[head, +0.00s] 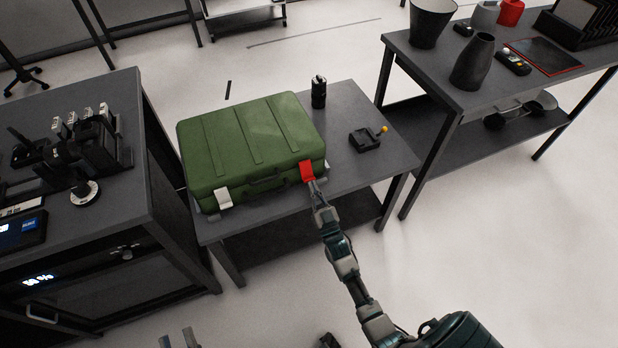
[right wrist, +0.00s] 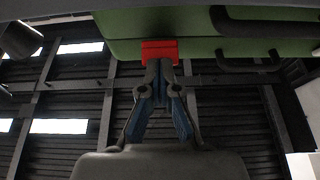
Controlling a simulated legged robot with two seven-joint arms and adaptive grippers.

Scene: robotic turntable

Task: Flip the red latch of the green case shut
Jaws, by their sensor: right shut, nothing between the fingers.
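The green case (head: 250,140) lies closed on a small grey table. Its red latch (head: 307,172) is on the front face near the right corner; I cannot tell whether it is fully shut. My right gripper (head: 316,190) is shut and empty, its tips at the lower edge of the red latch. In the right wrist view the red latch (right wrist: 160,48) is just beyond the closed fingertips (right wrist: 160,66), which look to be touching it or very close. My left gripper (head: 178,341) shows only as two separated fingertips at the bottom edge, away from the case.
A pale latch (head: 223,197) sits at the front left of the case. A black cylinder (head: 319,92) and a small black device with a yellow knob (head: 366,138) stand on the table to the right. A bench (head: 110,180) stands left, and another table (head: 445,85) right.

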